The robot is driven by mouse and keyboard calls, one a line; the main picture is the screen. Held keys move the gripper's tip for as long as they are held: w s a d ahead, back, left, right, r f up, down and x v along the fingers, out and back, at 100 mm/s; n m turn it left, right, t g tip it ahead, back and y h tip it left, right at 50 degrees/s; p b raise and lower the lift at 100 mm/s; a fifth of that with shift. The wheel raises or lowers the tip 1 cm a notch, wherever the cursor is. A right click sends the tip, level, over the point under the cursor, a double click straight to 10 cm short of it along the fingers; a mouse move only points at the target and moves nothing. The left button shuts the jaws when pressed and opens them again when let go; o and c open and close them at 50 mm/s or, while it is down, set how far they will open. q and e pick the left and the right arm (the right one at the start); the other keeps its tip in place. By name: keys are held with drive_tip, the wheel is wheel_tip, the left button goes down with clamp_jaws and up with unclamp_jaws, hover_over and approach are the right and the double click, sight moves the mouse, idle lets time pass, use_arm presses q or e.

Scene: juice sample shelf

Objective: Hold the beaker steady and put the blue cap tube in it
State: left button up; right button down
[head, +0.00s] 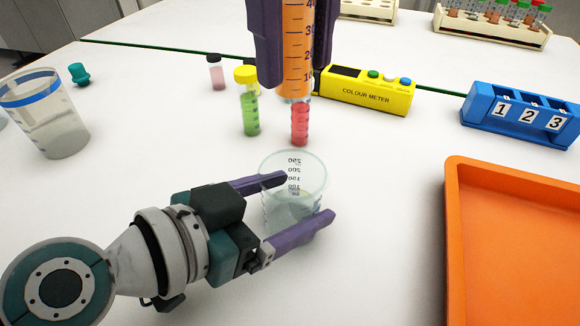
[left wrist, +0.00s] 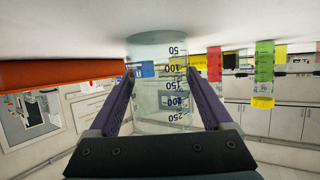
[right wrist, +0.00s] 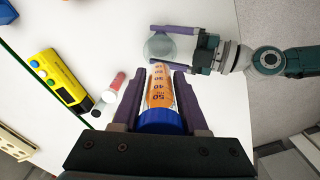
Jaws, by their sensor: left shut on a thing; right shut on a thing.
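The clear beaker (head: 292,170) stands upright on the white table in the head view. My left gripper (head: 306,198) is shut on it, one finger on each side. In the left wrist view the beaker (left wrist: 158,105) is between both fingers. My right gripper (head: 294,88) is shut on the blue cap tube (head: 298,40), which is filled orange and points bottom down. Its blue cap (right wrist: 160,120) shows only in the right wrist view, between the fingers. In the head view the tube appears beyond the beaker and above the table, apart from the beaker.
A yellow-capped green tube (head: 250,108) and a red tube (head: 300,125) stand behind the beaker. The yellow colour meter (head: 365,92) and blue number block (head: 520,112) lie at back right. An orange tray (head: 520,240) is at right, a large beaker (head: 50,125) at left.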

wheel_tip(320, 180, down, 10)
drive_tip(key=shift+r, duration=0.25)
idle(0.8)
drive_tip(key=shift+c, duration=1.8)
unclamp_jaws()
wheel_tip(320, 180, up, 12)
drive_tip(key=shift+r, duration=0.1)
use_arm(q)
drive_tip(key=o, duration=1.4)
drive_tip(key=shift+c, duration=0.2)
